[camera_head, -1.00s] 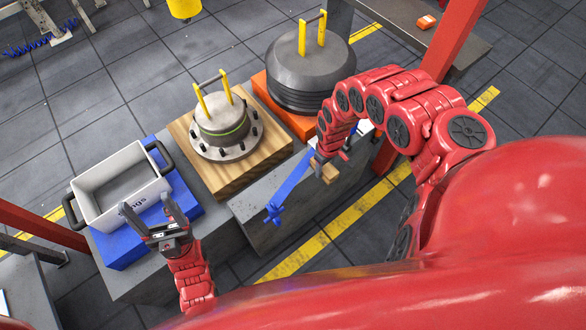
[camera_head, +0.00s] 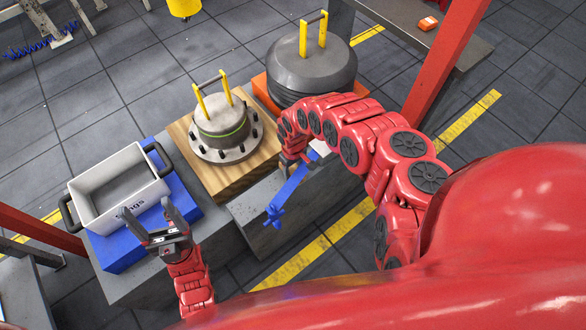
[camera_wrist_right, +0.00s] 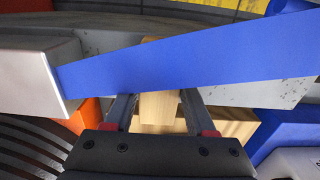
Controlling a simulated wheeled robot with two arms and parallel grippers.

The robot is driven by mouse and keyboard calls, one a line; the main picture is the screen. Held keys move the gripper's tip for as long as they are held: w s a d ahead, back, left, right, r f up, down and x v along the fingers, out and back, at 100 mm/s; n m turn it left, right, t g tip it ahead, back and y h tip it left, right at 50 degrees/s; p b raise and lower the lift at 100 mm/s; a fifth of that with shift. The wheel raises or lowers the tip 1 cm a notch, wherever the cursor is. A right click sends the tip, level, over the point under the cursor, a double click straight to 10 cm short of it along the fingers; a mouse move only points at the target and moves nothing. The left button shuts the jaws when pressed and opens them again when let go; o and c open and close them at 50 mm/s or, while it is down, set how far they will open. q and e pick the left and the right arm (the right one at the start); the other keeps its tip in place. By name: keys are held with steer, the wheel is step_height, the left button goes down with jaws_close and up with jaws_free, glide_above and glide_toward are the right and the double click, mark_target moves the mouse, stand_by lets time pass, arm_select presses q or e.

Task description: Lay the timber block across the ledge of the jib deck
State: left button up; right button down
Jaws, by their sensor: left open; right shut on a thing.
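The timber block (camera_wrist_right: 158,108) is a pale wooden piece between the fingers of my right gripper (camera_wrist_right: 157,108) in the right wrist view. My right gripper is shut on it. A blue bar (camera_wrist_right: 190,62) crosses in front of the block and hides its middle; whether they touch I cannot tell. In the head view my right gripper (camera_head: 290,160) is at the bar's upper part (camera_head: 287,192), and the block is hidden there. A pale grey plate (camera_head: 320,147) adjoins the bar. I cannot make out the jib deck's ledge. My left gripper (camera_head: 161,222) is open and empty.
A white tote (camera_head: 120,190) with black handles stands on a blue base (camera_head: 188,205) near my left gripper. A flanged hub (camera_head: 222,130) sits on a wooden pallet (camera_head: 262,157). A dark stacked drum (camera_head: 310,72) stands behind my right arm. A red post (camera_head: 445,60) rises at right.

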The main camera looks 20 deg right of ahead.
steer(key=shift+f, duration=0.1)
steer(key=shift+c, duration=1.1)
jaws_free()
